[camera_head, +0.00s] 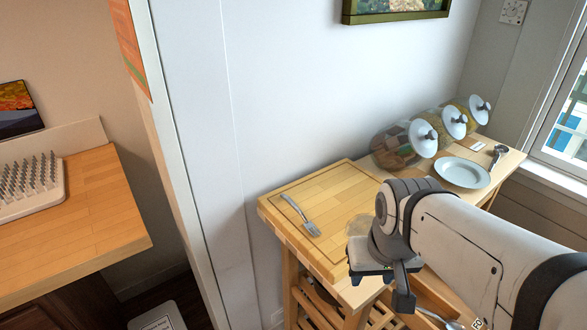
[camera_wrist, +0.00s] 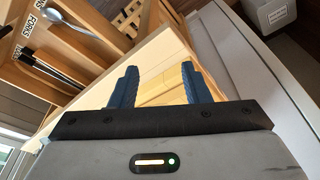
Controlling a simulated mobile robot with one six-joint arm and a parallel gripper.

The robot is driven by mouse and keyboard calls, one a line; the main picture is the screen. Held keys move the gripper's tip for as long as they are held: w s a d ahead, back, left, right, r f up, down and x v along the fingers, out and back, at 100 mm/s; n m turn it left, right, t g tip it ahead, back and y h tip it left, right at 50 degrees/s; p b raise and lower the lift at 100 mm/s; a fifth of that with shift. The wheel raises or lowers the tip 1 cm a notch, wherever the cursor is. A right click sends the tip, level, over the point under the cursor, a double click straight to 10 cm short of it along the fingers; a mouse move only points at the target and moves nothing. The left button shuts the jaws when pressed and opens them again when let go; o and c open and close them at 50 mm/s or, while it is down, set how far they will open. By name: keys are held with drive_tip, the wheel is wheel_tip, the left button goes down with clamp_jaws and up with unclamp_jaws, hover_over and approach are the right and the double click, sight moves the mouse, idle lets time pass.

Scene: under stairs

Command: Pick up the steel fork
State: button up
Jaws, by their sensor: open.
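A steel fork (camera_head: 302,216) lies on the light wooden board on the table in the head view, its handle toward the back left and its head toward the front right. My gripper (camera_wrist: 160,82) shows two blue fingers, spread apart with nothing between them, in the wrist view. In the head view my wrist is right of the fork, apart from it, near the table's front; the fingertips are hard to make out there. The fork on the board is not recognisable in the wrist view.
The wooden table (camera_head: 345,188) also holds lidded glass jars (camera_head: 395,150), a plate (camera_head: 462,173) and a small metal utensil (camera_head: 499,152). A labelled wooden holder with a spoon-like utensil (camera_wrist: 80,27) is at the wrist view's upper left. Another counter (camera_head: 95,215) stands left, beyond a wall edge.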

drive_tip(key=shift+o, duration=0.2)
drive_tip(key=w+a+r+n+g+p, duration=0.1)
drive_tip(key=w+a+r+n+p, duration=0.1)
drive_tip(key=w, duration=0.6)
drive_tip(key=shift+w+a+r+n, duration=0.2)
drive_tip(key=shift+a+r+n, duration=0.15)
drive_tip(key=shift+r, duration=0.2)
drive_tip(key=n+g+p, duration=0.2)
drive_tip(key=n+p, duration=0.1)
hover_over(312, 229)
drive_tip(key=f, duration=0.1)
drive_tip(key=shift+w+f, duration=0.1)
drive_tip(key=shift+f, duration=0.35)
wheel_tip(312, 229, down, 7)
drive_tip(key=shift+f+p, duration=0.1)
drive_tip(key=shift+p, duration=0.2)
drive_tip(key=shift+c, duration=0.2)
clamp_jaws()
